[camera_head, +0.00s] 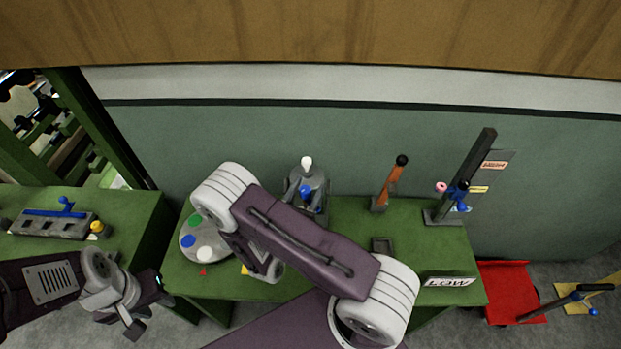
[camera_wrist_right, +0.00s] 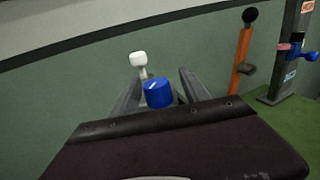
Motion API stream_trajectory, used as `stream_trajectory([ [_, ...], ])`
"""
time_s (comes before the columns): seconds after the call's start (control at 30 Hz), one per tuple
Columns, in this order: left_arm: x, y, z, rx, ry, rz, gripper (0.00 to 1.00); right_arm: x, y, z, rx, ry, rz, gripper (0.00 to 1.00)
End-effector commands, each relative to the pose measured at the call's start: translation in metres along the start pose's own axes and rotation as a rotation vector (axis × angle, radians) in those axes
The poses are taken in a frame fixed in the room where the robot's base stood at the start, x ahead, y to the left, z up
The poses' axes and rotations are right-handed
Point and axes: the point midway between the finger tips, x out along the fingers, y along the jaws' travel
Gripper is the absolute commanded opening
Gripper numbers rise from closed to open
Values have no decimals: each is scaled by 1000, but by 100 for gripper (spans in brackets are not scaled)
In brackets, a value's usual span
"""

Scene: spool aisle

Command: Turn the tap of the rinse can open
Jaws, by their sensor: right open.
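The white knob (camera_wrist_right: 138,58) shows just beyond. My left gripper (camera_head: 148,306) hangs at the lower left, away from the can; its finger opening is unclear.
A round plate (camera_head: 205,254) with coloured discs lies left on the bench (camera_head: 345,211). An orange lever (camera_head: 390,186) and a dark post (camera_head: 467,176) with a blue handle stand to the right. A "LOW" sign (camera_head: 449,282) is at the front right. A green wall is close behind.

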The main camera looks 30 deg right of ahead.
Motion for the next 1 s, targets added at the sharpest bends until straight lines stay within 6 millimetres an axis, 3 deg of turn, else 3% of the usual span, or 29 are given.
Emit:
stream_trajectory([
  [0.13,-9,0,-1,0,0,0,36,16,0,2,-1,0,-1,54],
  [0.4,-8,0,-1,0,-1,0,36,20,1,-1,-1,-1,2,54],
  [0.43,-8,0,-1,0,-1,0,36,20,1,-1,-1,-1,2,51],
  [0.6,-8,0,-1,0,-1,0,36,20,1,0,0,-1,1,4],
  [0.63,-8,0,-1,0,-1,0,36,20,1,0,0,-1,1,0],
  [1.0,-8,0,-1,0,0,0,36,20,1,0,-1,-1,1,0],
])
